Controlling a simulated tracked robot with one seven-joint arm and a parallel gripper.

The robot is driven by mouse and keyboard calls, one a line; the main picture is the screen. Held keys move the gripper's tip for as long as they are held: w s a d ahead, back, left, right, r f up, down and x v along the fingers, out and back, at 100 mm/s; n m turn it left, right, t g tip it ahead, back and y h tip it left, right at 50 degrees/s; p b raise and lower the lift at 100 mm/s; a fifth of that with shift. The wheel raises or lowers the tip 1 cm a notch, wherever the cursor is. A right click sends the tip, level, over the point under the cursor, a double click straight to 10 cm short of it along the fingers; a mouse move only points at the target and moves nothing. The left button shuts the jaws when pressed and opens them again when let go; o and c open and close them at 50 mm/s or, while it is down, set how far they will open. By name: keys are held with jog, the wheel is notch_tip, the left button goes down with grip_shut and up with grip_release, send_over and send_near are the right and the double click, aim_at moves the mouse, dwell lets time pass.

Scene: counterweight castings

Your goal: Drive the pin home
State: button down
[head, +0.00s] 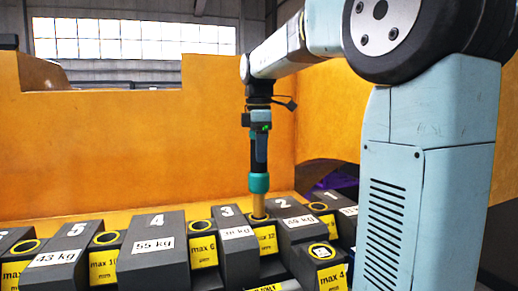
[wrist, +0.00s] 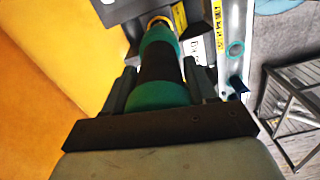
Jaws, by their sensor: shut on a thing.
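My gripper (head: 260,128) points straight down and is shut on the teal-and-black grip of the pin (head: 259,183). The pin's bare tan shank (head: 257,205) shows below the teal collar. Its lower end meets the yellow-ringed hole (head: 260,218) on the dark block labelled "max 12 mm" (head: 265,240), between castings 3 and 2. The pin looks upright, and a length of shank still stands above the ring. How deep the tip sits is hidden. In the wrist view the grip (wrist: 158,60) lies between both fingers, with a yellow ring past its far end.
Dark numbered castings stand in a row, including casting 3 (head: 235,235), casting 2 (head: 292,222) and casting 4 (head: 155,235). Other ringed blocks sit between them. An orange wall (head: 130,140) stands close behind. A metal rack (wrist: 295,110) shows at right in the wrist view.

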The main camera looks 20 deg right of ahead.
jog(key=shift+f, duration=0.3)
dwell(0.4)
jog(key=shift+r, duration=5.05)
